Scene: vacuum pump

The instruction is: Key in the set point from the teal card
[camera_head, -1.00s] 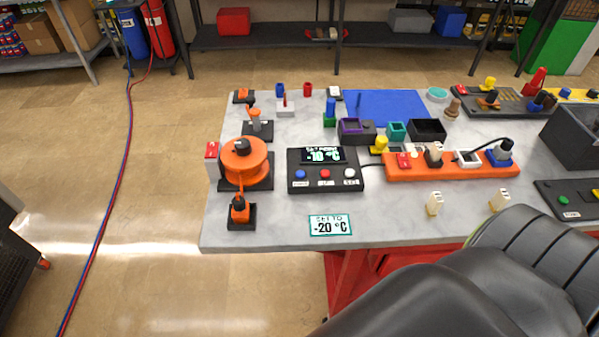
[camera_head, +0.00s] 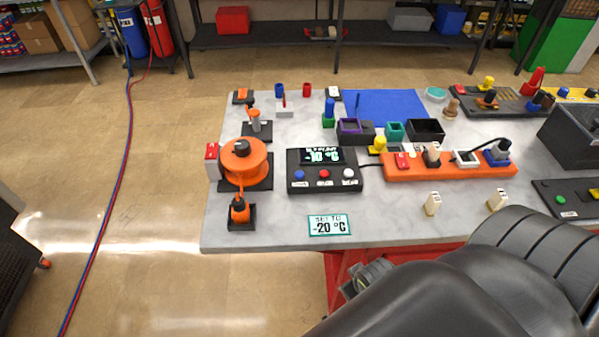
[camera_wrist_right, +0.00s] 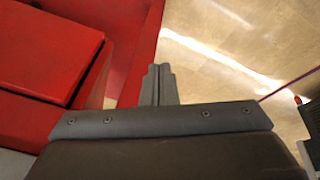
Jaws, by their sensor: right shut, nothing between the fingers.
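The teal-edged card (camera_head: 330,225) lies flat near the table's front edge and reads "SET TO -20 °C". Behind it stands the black controller (camera_head: 324,184). Its lit display (camera_head: 321,155) appears to read -10 °C; the small line above is unclear. Below the display are a blue button (camera_head: 300,174), a red button (camera_head: 324,173) and a white button (camera_head: 348,173); their labels are too small to read. My right gripper is shut and empty in the wrist view (camera_wrist_right: 159,84), beside a red cabinet. In the head view it is partly hidden by my arm, near the table front. My left gripper is not seen.
An orange reel (camera_head: 245,162) stands left of the controller, an orange power strip (camera_head: 448,168) with plugs to its right. Two pale plugs (camera_head: 432,203) (camera_head: 497,199) stand near the front. The table (camera_head: 280,220) is clear around the card. A red cabinet (camera_wrist_right: 50,65) is under it.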

